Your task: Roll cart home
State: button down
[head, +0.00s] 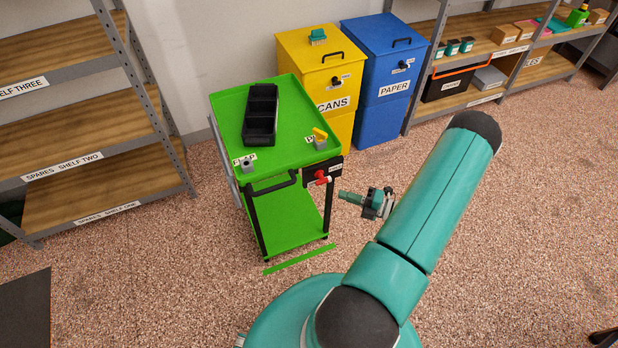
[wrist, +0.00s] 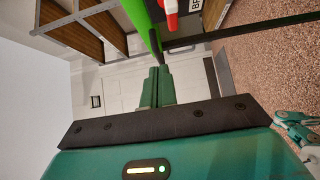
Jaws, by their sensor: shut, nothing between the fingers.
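The green cart (head: 292,112) stands upright on the speckled floor, left of centre in the head view. A black handle bar (head: 272,185) runs along its near end. A red lever (head: 322,180) with a pale tip sits on a black panel at its near right corner; it also shows at the top of the wrist view (wrist: 171,8), beside a partly cut-off label. My gripper (head: 342,196) is right of the cart, just below and right of the lever, and apart from it. Its teal fingers (wrist: 157,84) are together and empty. A green strip (head: 300,254) lies on the floor before the cart.
A black divided tray (head: 249,128) and a yellow item (head: 320,134) in a small holder are on the cart top. Yellow (head: 345,130) and blue (head: 372,125) bins stand behind. Shelves (head: 90,140) flank the left and right. Open floor lies around the cart's front.

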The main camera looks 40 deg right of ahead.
aim_at(313, 177)
jog(key=x, duration=0.4)
jog(key=w+d+x, duration=0.1)
jog(key=x, duration=0.3)
jog(key=d+x, duration=0.1)
jog(key=x, duration=0.3)
jog(key=shift+w+d, duration=0.15)
jog(key=shift+w, duration=0.15)
jog(key=shift+w, duration=0.1)
